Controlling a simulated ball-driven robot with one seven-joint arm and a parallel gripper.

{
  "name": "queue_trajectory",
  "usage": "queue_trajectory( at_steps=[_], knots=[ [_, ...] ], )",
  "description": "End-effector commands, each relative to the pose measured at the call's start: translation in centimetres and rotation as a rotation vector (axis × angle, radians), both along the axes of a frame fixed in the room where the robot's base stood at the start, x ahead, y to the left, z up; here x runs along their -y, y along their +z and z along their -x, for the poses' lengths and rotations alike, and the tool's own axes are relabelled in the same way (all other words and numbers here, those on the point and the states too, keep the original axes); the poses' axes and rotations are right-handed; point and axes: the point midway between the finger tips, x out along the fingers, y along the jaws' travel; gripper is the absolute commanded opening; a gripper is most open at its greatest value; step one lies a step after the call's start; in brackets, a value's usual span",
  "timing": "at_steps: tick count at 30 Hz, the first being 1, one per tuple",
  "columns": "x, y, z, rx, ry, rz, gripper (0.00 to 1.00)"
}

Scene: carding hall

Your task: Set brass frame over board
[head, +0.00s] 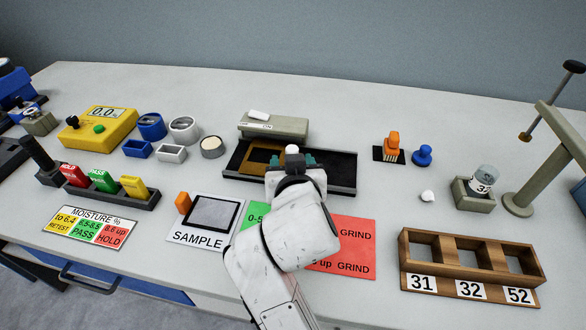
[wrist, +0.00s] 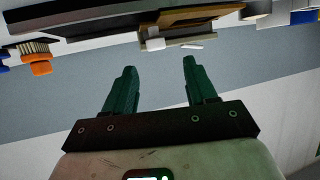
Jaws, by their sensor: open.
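The brass frame (head: 256,158) is a flat, gold-brown piece at the left part of the black board (head: 340,166). Part of it is hidden behind my gripper. I cannot tell how it rests on the board. My gripper (head: 292,161) is in front of the board's middle, just right of the frame, with its green fingers apart. A small white knob (head: 292,150) shows between the fingers. In the wrist view my gripper (wrist: 160,64) is open with nothing between its fingertips, and the brass frame (wrist: 190,14) and dark board (wrist: 80,18) lie beyond them at the top.
A grey block (head: 285,127) with a white piece on it stands behind the board. An orange brush (head: 393,143) and blue stamp (head: 422,156) are to the right. The sample plate (head: 207,220) and the green-and-red grind card (head: 350,245) lie in front. A wooden rack (head: 470,258) is front right.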

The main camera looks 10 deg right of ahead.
Motion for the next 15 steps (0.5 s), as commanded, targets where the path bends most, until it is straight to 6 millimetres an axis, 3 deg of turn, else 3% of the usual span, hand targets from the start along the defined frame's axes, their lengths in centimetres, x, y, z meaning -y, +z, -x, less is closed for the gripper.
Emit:
queue_trajectory(
  at_steps=[6, 15],
  knots=[
    [-0.2, 1.0, 2.6, 0.000, 0.001, 0.001, 0.56],
    [-0.2, 1.3, 3.1, 0.000, 0.001, 0.001, 0.56]
  ],
)
